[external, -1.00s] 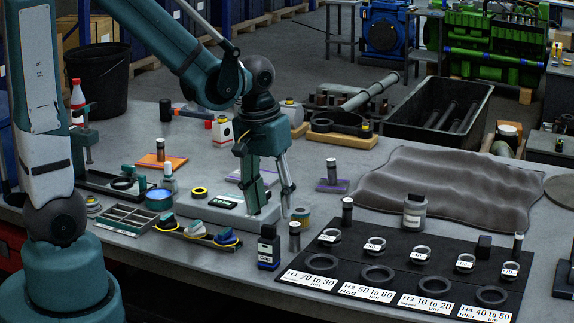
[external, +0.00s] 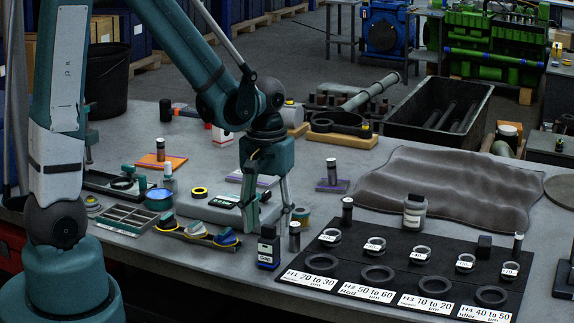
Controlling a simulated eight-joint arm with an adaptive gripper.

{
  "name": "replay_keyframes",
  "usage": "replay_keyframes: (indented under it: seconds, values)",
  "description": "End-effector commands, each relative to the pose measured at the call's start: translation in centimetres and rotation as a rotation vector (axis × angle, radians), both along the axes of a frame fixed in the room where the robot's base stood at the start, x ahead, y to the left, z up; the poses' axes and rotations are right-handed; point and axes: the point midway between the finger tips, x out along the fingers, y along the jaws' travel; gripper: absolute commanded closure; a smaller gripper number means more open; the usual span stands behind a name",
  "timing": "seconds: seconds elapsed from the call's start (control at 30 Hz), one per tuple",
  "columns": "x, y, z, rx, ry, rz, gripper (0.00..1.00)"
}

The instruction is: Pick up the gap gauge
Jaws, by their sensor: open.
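My gripper (external: 267,213) hangs downward, open, with its two fingers spread and nothing visible between them. It is over the right end of a low grey-white instrument (external: 226,203) with a small dark display, partly hidden by the fingers. I cannot tell for sure which of these is the gap gauge. I cannot tell whether the fingertips touch anything.
A black labelled mat (external: 330,262) with several rings lies at the right. A grey cloth (external: 450,185) covers the back right.

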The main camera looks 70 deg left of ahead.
Motion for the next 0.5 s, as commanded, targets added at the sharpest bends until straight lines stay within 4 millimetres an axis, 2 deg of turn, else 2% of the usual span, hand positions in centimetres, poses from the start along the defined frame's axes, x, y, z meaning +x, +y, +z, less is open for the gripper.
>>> replay_keyframes:
  seconds: [0.5]
  values:
    - [0.0, 0.0, -2.4, 0.000, 0.000, 0.000, 0.57]
